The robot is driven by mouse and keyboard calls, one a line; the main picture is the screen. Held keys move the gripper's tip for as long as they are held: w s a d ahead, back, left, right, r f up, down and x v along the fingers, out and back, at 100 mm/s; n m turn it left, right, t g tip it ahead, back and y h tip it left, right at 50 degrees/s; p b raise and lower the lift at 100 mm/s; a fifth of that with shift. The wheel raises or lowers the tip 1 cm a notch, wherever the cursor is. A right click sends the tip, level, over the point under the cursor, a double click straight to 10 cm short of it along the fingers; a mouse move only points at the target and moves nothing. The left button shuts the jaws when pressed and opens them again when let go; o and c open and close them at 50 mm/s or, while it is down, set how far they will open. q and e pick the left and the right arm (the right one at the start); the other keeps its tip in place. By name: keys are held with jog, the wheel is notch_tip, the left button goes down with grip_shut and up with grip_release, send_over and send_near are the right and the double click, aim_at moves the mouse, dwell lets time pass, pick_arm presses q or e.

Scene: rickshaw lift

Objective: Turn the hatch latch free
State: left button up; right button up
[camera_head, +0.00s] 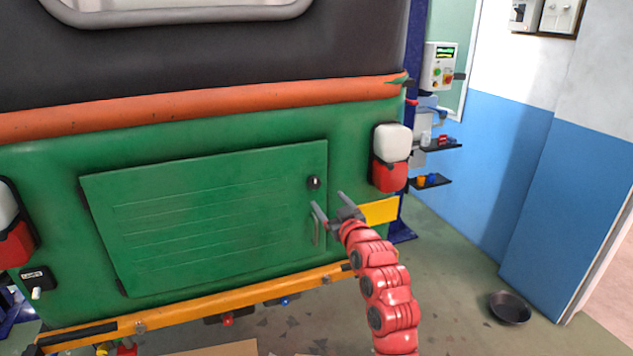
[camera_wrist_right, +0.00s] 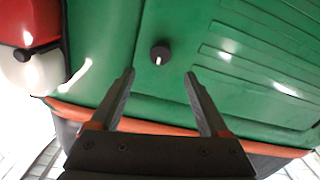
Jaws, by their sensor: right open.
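The hatch (camera_head: 215,215) is a green ribbed panel on the back of the rickshaw, and it looks shut. Its latch (camera_head: 313,182) is a small black round knob near the hatch's upper right corner. In the right wrist view the latch (camera_wrist_right: 160,54) shows a short white mark and lies between and beyond my fingertips. My right gripper (camera_head: 329,204) is open and empty, just below and right of the latch in the head view. Its two fingers (camera_wrist_right: 160,74) also show in the right wrist view, apart from the knob. My left gripper is not in view.
A red and white tail lamp (camera_head: 391,158) sits to the right, and the orange bumper (camera_head: 200,307) runs below. A black pan (camera_head: 509,308) lies on the floor at right.

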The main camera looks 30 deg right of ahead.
aim_at(315, 185)
jog(key=p+x, duration=0.2)
jog(key=x, duration=0.6)
jog(key=shift+a+r, duration=0.1)
jog(key=shift+p+x, duration=0.3)
jog(key=shift+x, duration=0.6)
jog(key=shift+c, duration=0.3)
grip_shut()
